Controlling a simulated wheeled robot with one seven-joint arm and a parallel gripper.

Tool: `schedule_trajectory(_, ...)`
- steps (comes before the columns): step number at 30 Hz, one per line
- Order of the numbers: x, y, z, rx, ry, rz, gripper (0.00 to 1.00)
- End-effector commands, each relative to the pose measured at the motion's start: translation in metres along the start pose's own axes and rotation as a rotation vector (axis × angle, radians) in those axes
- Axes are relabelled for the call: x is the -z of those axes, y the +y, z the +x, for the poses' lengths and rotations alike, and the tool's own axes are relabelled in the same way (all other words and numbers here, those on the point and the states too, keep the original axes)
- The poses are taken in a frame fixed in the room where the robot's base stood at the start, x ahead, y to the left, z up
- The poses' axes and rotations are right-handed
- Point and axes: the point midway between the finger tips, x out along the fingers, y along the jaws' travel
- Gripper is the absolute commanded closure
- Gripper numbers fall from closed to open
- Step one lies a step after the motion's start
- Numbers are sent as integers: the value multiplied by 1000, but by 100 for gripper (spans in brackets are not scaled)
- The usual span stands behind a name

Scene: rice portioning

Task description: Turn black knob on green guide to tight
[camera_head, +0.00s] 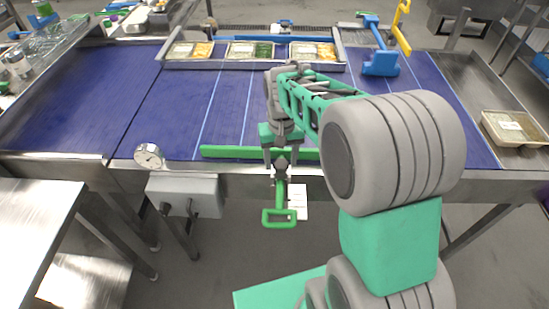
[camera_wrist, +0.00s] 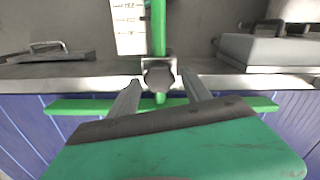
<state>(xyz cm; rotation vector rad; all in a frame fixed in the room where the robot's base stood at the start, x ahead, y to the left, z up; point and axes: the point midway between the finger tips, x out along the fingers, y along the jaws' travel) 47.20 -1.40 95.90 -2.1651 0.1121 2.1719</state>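The green guide (camera_head: 225,152) is a bar lying along the near edge of the blue belt; it also shows in the wrist view (camera_wrist: 75,106). A green rod with a loop handle (camera_head: 279,217) hangs out over the belt's front edge. The dark knob (camera_wrist: 158,77) sits on a metal clamp where the rod crosses the edge. It is small and partly covered in the head view (camera_head: 281,163). My gripper (camera_wrist: 161,80) points at the knob, its two fingers apart, one on each side of it near the tips. I see no clear contact with the knob.
A round dial (camera_head: 149,156) and a grey box (camera_head: 185,196) are on the front frame to the left. Filled food trays (camera_head: 250,51) stand in a row at the back. A blue fixture (camera_head: 381,63) stands back right. Much of the belt is bare.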

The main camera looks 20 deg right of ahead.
Motion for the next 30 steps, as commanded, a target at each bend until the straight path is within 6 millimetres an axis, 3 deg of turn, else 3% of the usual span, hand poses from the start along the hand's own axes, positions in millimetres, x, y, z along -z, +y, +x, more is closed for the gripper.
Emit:
schedule_trajectory(10, 1, 0, -4, 0, 4, 0, 37)
schedule_trajectory(21, 5, 0, -69, 0, 4, 1, 37)
schedule_trajectory(30, 4, 0, -79, 0, 1, 0, 37)
